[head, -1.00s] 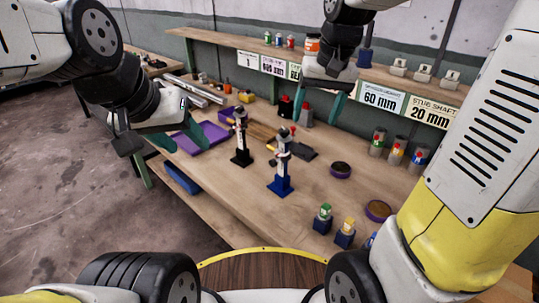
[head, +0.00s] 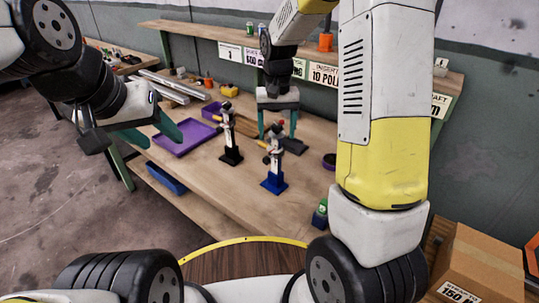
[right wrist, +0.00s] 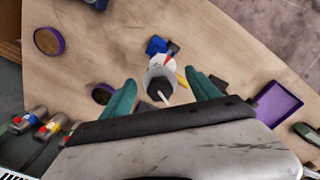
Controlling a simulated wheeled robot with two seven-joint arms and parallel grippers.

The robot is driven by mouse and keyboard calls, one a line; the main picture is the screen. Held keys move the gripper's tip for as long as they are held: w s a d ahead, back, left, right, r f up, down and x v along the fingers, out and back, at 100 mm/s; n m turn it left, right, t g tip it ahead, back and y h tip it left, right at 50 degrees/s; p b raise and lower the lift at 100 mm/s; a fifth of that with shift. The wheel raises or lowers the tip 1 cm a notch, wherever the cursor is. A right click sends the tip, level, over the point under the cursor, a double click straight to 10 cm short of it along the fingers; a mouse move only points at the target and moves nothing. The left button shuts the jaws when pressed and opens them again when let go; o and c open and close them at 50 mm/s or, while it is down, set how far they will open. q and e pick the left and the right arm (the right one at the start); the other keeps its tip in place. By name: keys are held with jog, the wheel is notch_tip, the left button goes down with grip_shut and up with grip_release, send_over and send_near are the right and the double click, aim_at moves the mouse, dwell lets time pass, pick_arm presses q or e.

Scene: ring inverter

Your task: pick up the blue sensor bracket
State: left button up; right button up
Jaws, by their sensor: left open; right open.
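The blue sensor bracket (head: 274,180) stands upright on the workbench, with a blue base and a white post. In the right wrist view its white top (right wrist: 158,70) and part of its blue base (right wrist: 156,45) show between the fingers. My right gripper (head: 278,128) is open, pointing down, its fingers on either side of the bracket's top in the picture. I cannot tell whether they touch it. My left gripper (head: 160,138) is open and empty, off to the left near the purple tray.
A similar black-based bracket (head: 231,155) stands close left of the blue one. A purple tray (head: 184,139) lies further left. A small green-topped item (head: 320,213) is to the right at the front. A shelf (head: 205,32) with labels runs along the back.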

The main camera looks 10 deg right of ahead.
jog(key=shift+f, duration=0.7)
grip_shut()
jog(key=shift+r, duration=0.1)
